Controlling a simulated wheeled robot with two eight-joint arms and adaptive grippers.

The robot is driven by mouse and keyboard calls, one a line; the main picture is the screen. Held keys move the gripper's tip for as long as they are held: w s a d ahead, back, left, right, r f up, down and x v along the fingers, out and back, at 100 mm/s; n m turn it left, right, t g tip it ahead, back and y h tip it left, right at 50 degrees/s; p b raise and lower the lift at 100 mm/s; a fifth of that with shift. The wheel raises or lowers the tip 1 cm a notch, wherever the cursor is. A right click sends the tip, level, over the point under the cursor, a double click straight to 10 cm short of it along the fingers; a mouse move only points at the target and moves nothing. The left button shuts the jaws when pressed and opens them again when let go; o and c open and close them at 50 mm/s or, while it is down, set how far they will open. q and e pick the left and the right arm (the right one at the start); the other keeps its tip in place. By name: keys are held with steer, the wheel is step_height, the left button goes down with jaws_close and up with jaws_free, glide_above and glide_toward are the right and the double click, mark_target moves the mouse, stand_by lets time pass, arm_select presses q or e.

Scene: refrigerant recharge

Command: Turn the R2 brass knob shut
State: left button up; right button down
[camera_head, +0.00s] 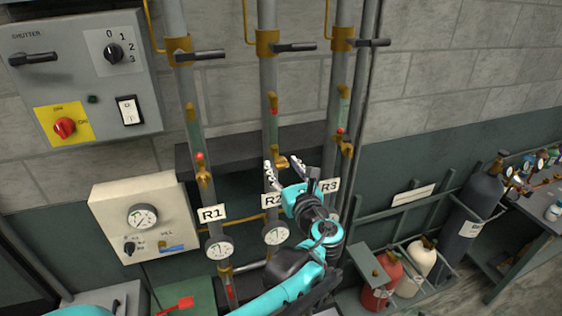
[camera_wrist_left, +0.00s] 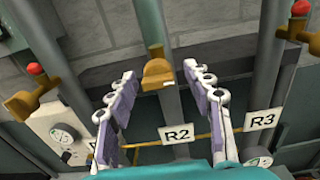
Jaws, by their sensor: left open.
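The R2 brass knob (camera_head: 281,162) is on the middle vertical pipe (camera_head: 270,130), above the R2 label (camera_head: 268,201). In the left wrist view the knob (camera_wrist_left: 157,74) lies in line with the gap between my fingers, above the R2 label (camera_wrist_left: 176,135). My left gripper (camera_head: 287,163) is open, with its fingers pointing up at the knob, one to each side. I see no finger clearly touching the knob; the exact depth gap cannot be told. My left gripper (camera_wrist_left: 160,78) holds nothing. My right gripper is not in view.
The R1 brass valve (camera_head: 203,174) and R3 brass valve (camera_head: 346,147), both with red tips, flank the middle pipe. Gauges (camera_head: 219,248) hang below the labels. A control panel (camera_head: 85,75) is on the left wall. Cylinders (camera_head: 390,275) stand at the lower right.

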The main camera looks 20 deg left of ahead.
arm_select(q)
steer(key=shift+x, duration=0.8)
steer(key=c, duration=1.2)
steer(key=shift+o, duration=0.2)
